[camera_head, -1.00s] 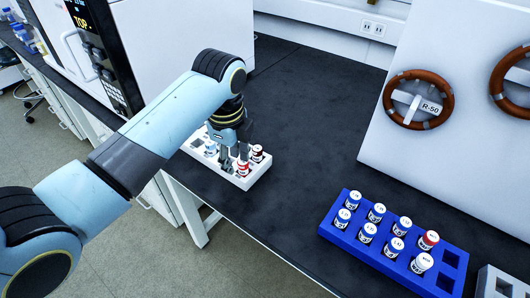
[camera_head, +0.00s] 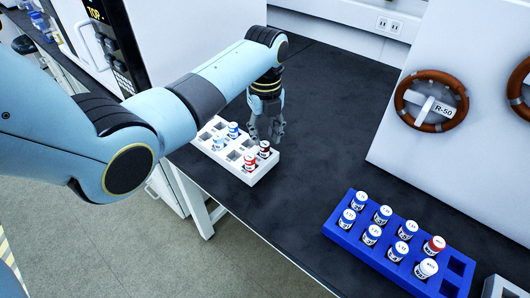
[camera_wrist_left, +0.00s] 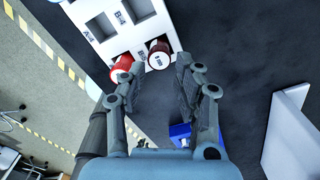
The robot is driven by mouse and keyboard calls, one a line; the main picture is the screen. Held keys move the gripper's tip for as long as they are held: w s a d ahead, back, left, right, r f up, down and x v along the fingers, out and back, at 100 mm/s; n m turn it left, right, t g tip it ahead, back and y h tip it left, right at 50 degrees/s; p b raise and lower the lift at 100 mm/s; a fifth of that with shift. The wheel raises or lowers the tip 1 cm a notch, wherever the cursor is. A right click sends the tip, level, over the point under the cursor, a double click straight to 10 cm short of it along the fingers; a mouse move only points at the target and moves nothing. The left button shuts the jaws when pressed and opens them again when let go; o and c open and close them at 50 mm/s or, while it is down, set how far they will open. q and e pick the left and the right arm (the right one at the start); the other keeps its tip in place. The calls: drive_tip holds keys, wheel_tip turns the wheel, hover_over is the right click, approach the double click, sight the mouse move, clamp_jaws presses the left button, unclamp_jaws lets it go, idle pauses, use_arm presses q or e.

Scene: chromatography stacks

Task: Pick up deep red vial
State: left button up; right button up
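My left gripper (camera_head: 267,137) is just above and behind this vial, pointing down. In the left wrist view my gripper (camera_wrist_left: 161,66) is open, its fingers spread, and the vial lies ahead between the fingertips. I see nothing held. A brighter red vial (camera_head: 250,162) stands beside the deep red one, close to one finger in the wrist view. My right gripper is not in view.
Blue vials (camera_head: 233,131) stand elsewhere in the white rack. A blue rack (camera_head: 397,262) with several blue, white and red vials is at the right. A white panel with wheel handles (camera_head: 431,101) stands behind it. The black bench between the racks is clear.

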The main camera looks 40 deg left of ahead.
sight(265, 144)
use_arm(q)
wheel_tip(265, 144, down, 4)
drive_tip(key=shift+a+f, duration=0.15)
clamp_jaws()
idle(0.3)
